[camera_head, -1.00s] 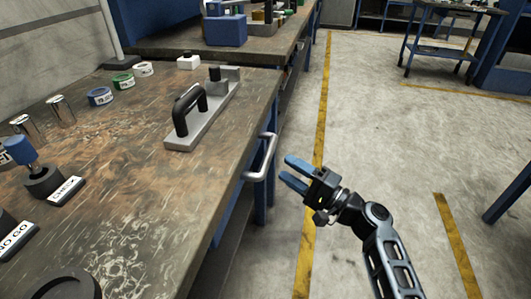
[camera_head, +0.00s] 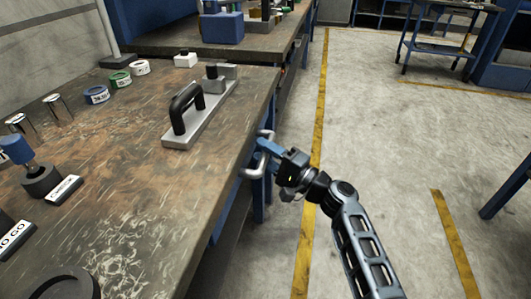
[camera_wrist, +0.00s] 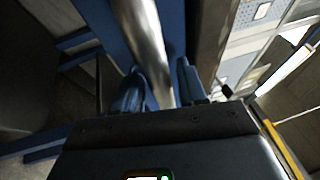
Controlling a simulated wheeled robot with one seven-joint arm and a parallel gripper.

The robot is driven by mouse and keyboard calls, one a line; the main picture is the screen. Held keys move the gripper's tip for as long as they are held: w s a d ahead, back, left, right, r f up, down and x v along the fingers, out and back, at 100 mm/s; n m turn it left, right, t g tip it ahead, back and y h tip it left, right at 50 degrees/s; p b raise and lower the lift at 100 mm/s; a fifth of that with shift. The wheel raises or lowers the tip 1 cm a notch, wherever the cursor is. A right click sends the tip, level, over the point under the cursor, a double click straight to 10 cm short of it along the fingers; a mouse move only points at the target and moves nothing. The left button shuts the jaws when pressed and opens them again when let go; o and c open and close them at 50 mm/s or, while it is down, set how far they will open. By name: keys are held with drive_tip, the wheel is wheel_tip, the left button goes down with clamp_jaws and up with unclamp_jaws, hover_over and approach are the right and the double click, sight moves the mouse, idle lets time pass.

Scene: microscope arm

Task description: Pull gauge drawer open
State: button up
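The drawer's metal bar handle (camera_head: 251,173) sticks out from the right side of the wooden workbench, below the top's edge. The drawer front is mostly hidden under that edge. My gripper (camera_head: 267,151) is at the handle, its blue fingers pointing towards the bench. In the wrist view the silver handle bar (camera_wrist: 144,35) runs down between the two blue fingers of my gripper (camera_wrist: 160,82). The fingers are apart, with a gap between the bar and the right finger. The left finger is close to the bar; contact cannot be told.
On the workbench (camera_head: 125,185) are a black-handled grey fixture (camera_head: 200,115), coloured rings (camera_head: 97,95), metal cylinders and a blue-knobbed gauge (camera_head: 40,175). Another bench with a blue box (camera_head: 222,28) stands behind. The floor (camera_head: 390,150) to the right is clear.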

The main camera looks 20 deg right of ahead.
clamp_jaws()
drive_tip(key=shift+d, duration=0.1)
idle(0.3)
drive_tip(key=s+d+b, duration=0.1)
drive_tip(key=s+d, duration=0.7)
drive_tip(key=d, duration=0.2)
drive_tip(key=s+d+b, duration=0.1)
drive_tip(key=s+d, duration=0.6)
drive_tip(key=d, duration=0.4)
drive_tip(key=shift+s+d, duration=0.25)
drive_tip(key=shift+s, duration=0.1)
drive_tip(key=shift+f, duration=0.1)
drive_tip(key=shift+o, duration=0.9)
unclamp_jaws()
drive_tip(key=v, duration=0.7)
drive_tip(key=shift+s+d, duration=0.15)
drive_tip(key=shift+s, duration=0.2)
